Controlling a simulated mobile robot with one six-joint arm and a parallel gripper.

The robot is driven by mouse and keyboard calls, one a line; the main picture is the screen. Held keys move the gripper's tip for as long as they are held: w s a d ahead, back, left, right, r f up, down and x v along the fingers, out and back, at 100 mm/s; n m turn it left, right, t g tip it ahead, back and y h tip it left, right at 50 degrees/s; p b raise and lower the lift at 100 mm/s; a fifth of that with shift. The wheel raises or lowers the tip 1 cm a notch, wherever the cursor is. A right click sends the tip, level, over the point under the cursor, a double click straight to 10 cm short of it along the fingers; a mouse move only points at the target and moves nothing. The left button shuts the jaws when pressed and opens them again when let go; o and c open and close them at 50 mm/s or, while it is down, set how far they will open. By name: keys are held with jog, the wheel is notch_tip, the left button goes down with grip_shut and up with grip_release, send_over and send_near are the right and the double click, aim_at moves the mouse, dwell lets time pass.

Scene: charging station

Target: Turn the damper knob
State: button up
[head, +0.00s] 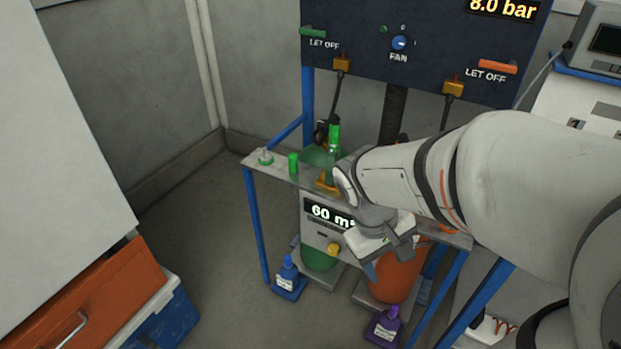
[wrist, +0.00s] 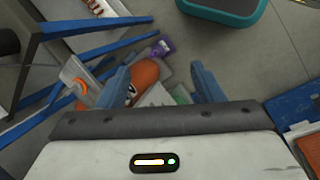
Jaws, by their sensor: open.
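A yellow knob (head: 333,248) sits on the front of a grey box under a lit display (head: 330,213) reading 60 and a partly hidden unit. No damper label is readable, so I cannot tell for certain that this is the damper knob. My gripper (head: 388,262) is just right of the box, apart from the yellow knob, and partly covers the display's right end. In the wrist view my gripper (wrist: 160,80) is open, with its two blue fingers apart and nothing held between them. The yellow knob is not visible there.
A blue-framed stand (head: 255,215) holds the box, with green and orange cylinders (head: 398,283) below. A dark panel above carries a blue FAN knob (head: 400,43) and LET OFF levers.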

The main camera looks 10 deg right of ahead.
jog(key=w+d+f+n+g+h+b, duration=0.1)
jog(key=w+d+f+n+h+b, duration=0.15)
jog(key=f, duration=0.25)
jog(key=w+d+f+n+h+b, duration=0.1)
jog(key=w+f+n+h+b, duration=0.15)
jog(key=f+h, duration=0.2)
jog(key=n+t+b, duration=1.3)
jog(key=n+t, duration=0.4)
jog(key=n, duration=0.3)
send_near(332, 253)
jog(key=w, duration=0.1)
jog(key=b+x, duration=0.1)
jog(key=x, duration=0.7)
jog(key=shift+s+d+r, duration=0.15)
jog(key=shift+s, duration=0.05)
jog(key=c, duration=1)
jog(key=shift+o, duration=0.2)
